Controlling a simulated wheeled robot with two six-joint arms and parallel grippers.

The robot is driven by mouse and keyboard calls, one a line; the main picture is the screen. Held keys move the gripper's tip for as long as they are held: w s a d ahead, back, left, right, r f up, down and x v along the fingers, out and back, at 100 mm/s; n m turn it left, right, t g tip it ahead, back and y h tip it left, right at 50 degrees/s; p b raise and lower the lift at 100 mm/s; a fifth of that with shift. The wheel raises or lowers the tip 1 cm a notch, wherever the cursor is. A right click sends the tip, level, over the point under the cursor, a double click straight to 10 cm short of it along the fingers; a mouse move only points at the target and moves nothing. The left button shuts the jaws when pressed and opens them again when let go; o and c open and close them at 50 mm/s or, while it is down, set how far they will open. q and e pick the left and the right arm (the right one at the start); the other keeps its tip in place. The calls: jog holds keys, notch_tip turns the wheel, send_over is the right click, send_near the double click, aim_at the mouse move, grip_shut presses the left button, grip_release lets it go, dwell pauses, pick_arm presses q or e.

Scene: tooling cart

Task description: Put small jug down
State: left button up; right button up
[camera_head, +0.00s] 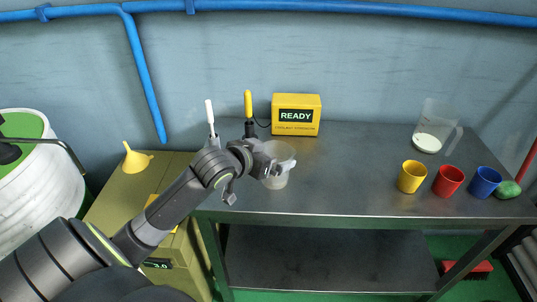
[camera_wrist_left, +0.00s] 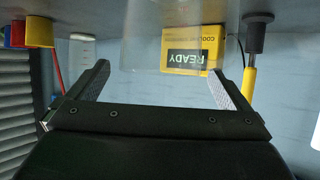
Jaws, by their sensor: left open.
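The small jug (camera_head: 283,179) is clear and pale, and stands upright on the grey metal cart top, left of its middle. My left gripper (camera_head: 270,166) is at its upper left side, and the open fingers cover part of it. In the left wrist view, which is upside down, my left gripper (camera_wrist_left: 160,75) has its two fingers wide apart. The see-through small jug (camera_wrist_left: 140,42) shows faintly between and beyond them. Whether a finger touches it, I cannot tell. My right gripper is not in view.
A yellow READY box (camera_head: 296,115) stands behind the jug, with a yellow-handled tool (camera_head: 248,105) beside it. A larger jug (camera_head: 436,122) with white contents stands at the right, behind yellow (camera_head: 411,177), red (camera_head: 448,181) and blue (camera_head: 484,182) cups. The middle of the cart top is clear.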

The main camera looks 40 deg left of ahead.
pick_arm(q)
jog(key=p+v, duration=0.4)
jog(key=v, duration=0.8)
jog(key=shift+p, duration=0.3)
jog(key=shift+f, duration=0.1)
